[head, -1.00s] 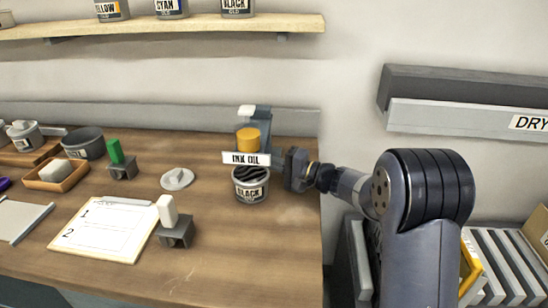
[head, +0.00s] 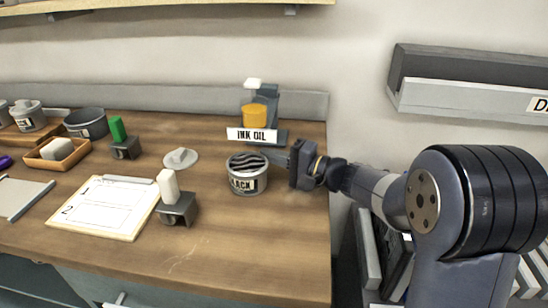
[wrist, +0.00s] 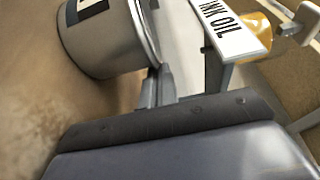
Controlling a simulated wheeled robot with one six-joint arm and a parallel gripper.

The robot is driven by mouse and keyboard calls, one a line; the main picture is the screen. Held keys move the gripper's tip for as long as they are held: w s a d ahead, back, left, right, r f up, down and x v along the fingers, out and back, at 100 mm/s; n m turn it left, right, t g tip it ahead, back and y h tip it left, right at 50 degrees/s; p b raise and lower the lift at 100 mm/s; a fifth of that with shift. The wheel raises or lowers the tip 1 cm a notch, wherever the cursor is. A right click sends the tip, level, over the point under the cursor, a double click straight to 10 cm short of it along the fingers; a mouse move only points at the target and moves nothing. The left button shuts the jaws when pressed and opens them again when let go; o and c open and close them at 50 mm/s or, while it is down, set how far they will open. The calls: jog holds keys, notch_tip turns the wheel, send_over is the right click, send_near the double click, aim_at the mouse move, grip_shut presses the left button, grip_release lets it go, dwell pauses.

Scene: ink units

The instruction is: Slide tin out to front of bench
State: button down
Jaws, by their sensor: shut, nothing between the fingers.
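The grey tin labelled BLACK (head: 246,182), with dark wavy stripes on its lid, stands upright on the wooden bench (head: 235,250), in front of the INK OIL sign. My gripper (head: 276,160) is low at the tin's right rear side, its fingers shut with nothing between them. In the wrist view the tin (wrist: 105,45) fills the upper left. The shut fingertips (wrist: 152,88) lie against or very close to its side; contact is hard to tell.
The INK OIL sign (head: 252,135) and orange oil holder (head: 256,115) stand just behind. A grey round lid (head: 181,159), a block with a white handle (head: 176,208) and a clipboard (head: 103,210) lie to the left. The bench front before the tin is clear.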

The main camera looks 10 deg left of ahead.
aim_at(253, 174)
jog(key=s+b, duration=0.1)
jog(key=s, duration=0.2)
jog(key=s+b, duration=0.2)
jog(key=s, duration=0.1)
jog(key=s+b, duration=0.2)
jog(key=s, duration=0.1)
jog(key=shift+d, duration=0.25)
jog(key=shift+w, duration=0.2)
jog(key=shift+d, duration=0.1)
dwell(0.5)
